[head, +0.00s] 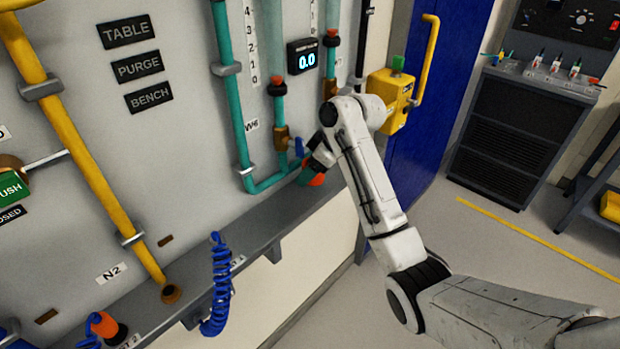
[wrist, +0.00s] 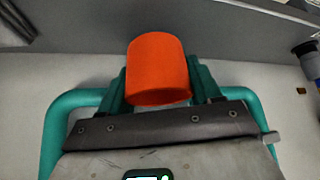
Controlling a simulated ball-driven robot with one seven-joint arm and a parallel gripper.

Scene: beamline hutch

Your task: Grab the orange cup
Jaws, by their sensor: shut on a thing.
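The orange cup (wrist: 157,68) is between the two teal fingers of my gripper (wrist: 158,82) in the wrist view, one finger on each side of it. My gripper is shut on it. In the head view my gripper (head: 311,168) reaches down to the wall ledge, and only a small part of the orange cup (head: 317,180) shows beside the fingers. I cannot tell whether the cup touches the ledge.
The grey ledge (head: 190,275) runs along the panel wall. A yellow box (head: 388,98) is to the right. A blue coiled hose (head: 220,285) hangs nearer.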

